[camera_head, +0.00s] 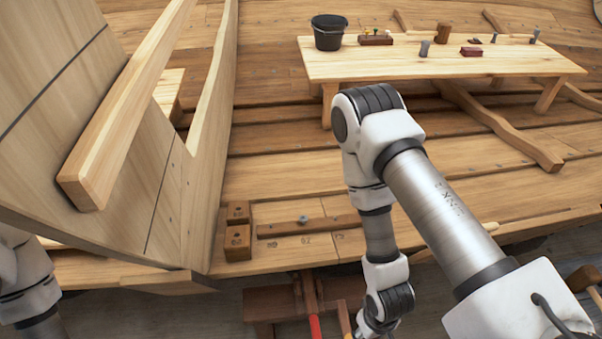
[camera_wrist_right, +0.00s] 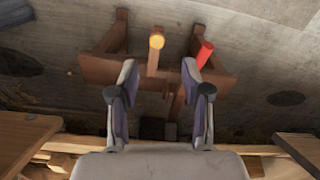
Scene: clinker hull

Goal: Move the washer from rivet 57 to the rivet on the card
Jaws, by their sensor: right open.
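My right arm reaches down through the middle of the camera_head view, and its gripper is mostly cut off at the bottom edge. In the right wrist view my right gripper (camera_wrist_right: 160,85) is open, with nothing between its fingers. It hangs over a brown wooden stand and the floor. A small grey round piece (camera_head: 303,219) sits on a dark wooden strip (camera_head: 270,229) on the hull plank; I cannot tell whether it is a washer or a rivet head. Small marks beside the strip are too blurred to read surely. I cannot make out the card. My left gripper is out of view.
Two brown blocks (camera_head: 238,241) stand left of the strip. A bench (camera_head: 400,66) at the back carries a black bucket (camera_head: 328,33) and small items. The brown stand (camera_wrist_right: 110,68) holds red (camera_wrist_right: 205,52) and yellow-ended (camera_wrist_right: 156,42) handles. Tall planking rises at left.

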